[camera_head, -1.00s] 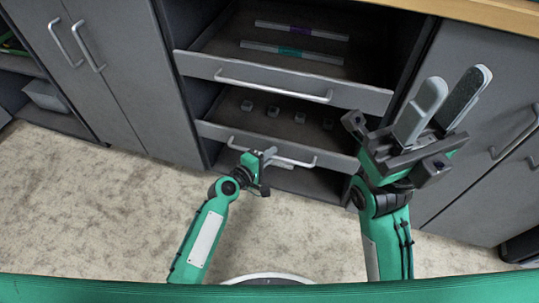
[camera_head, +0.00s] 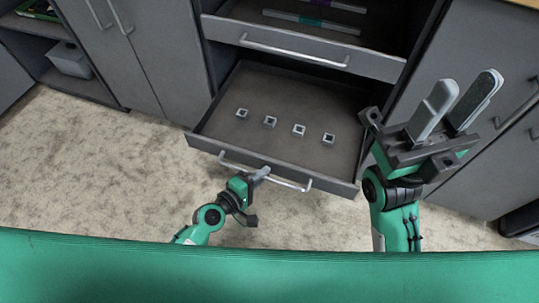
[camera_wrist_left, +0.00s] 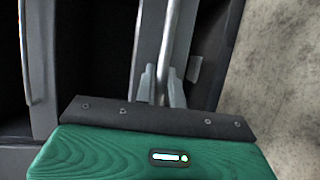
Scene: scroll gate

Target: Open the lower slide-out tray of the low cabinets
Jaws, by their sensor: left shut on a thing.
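The lower slide-out tray (camera_head: 345,184) is pulled well out of the low cabinet, with several small grey square blocks in a row inside it. Its silver bar handle (camera_head: 290,184) runs along the front. My left gripper (camera_head: 262,174) is shut on this handle. In the left wrist view the handle (camera_wrist_left: 171,40) passes between the two fingers (camera_wrist_left: 161,88). My right gripper (camera_head: 452,105) is raised at the right, its fingers apart with nothing between them.
The upper tray (camera_head: 375,64) sits above, slightly out, holding long bars. Closed cabinet doors (camera_head: 135,50) stand at the left and more (camera_head: 485,140) at the right. A grey bin (camera_head: 70,60) sits on a left shelf. Speckled floor (camera_head: 100,170) is clear in front.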

